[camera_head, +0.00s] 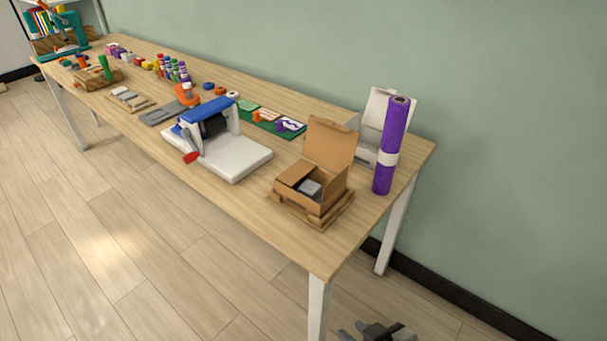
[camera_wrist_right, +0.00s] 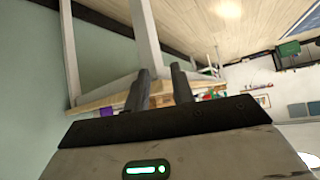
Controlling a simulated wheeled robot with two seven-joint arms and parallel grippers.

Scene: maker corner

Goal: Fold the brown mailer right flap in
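The brown mailer (camera_head: 314,205) is an open cardboard box near the right end of the table. Its lid (camera_head: 331,143) stands up at the back. A small grey block (camera_head: 309,187) lies inside. A flap on the left side seems to lie inward; I cannot clearly make out the right flap. My right gripper (camera_head: 371,331) is low at the bottom edge of the head view, beyond the table's near right end and below its top. In the right wrist view its two dark fingers (camera_wrist_right: 158,88) are apart with nothing between them. My left gripper is not in view.
The table (camera_head: 318,250) has bare room in front of the mailer.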

